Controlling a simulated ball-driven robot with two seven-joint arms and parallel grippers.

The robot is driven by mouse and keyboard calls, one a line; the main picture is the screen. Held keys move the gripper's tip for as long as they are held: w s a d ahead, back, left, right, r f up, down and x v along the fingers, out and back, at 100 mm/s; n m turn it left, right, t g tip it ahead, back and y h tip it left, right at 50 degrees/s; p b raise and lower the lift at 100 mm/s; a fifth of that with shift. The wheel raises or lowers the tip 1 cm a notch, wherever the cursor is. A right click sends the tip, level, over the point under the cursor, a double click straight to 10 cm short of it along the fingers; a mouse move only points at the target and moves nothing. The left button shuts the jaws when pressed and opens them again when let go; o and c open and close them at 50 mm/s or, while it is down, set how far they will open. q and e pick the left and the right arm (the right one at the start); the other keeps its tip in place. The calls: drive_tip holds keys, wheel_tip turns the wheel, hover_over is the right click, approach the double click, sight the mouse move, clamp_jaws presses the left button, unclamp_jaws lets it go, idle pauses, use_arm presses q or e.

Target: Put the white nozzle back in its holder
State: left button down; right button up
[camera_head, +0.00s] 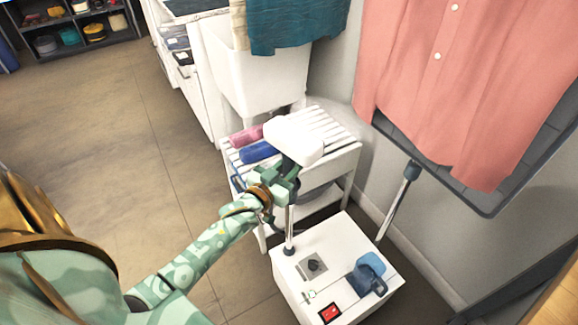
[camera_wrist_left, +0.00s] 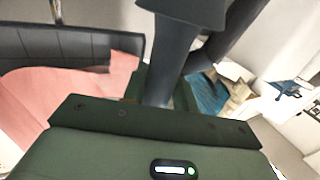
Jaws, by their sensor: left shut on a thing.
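The white nozzle (camera_head: 295,138) is in the head view, raised above the slatted stool, with its broad head up. My left gripper (camera_head: 277,182) is shut on the nozzle's dark grey handle, just below the white head. The dark handle (camera_wrist_left: 172,50) also stands between the jaws in the wrist view. A chrome pole (camera_head: 290,232) rises from the steamer base (camera_head: 290,275) and its upper part is hidden behind my gripper. I cannot make out the holder; the gripper and nozzle may cover it. My right gripper is not in view.
The slatted stool (camera_head: 340,150) carries a pink roll (camera_head: 246,135) and a blue roll (camera_head: 258,152). A salmon shirt (camera_head: 450,80) hangs on a dark board at right, with a second pole (camera_head: 396,205) below. A white basin (camera_head: 250,75) holds teal cloth (camera_head: 290,25). Floor at left is clear.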

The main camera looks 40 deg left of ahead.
sight(285, 173)
use_arm(q)
drive_tip(key=shift+f+b, duration=0.35)
drive_tip(key=shift+f, duration=0.1)
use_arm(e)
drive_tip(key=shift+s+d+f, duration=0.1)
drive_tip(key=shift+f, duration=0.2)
use_arm(q)
drive_tip(key=c, duration=1.4)
unclamp_jaws()
drive_tip(key=shift+s, duration=0.1)
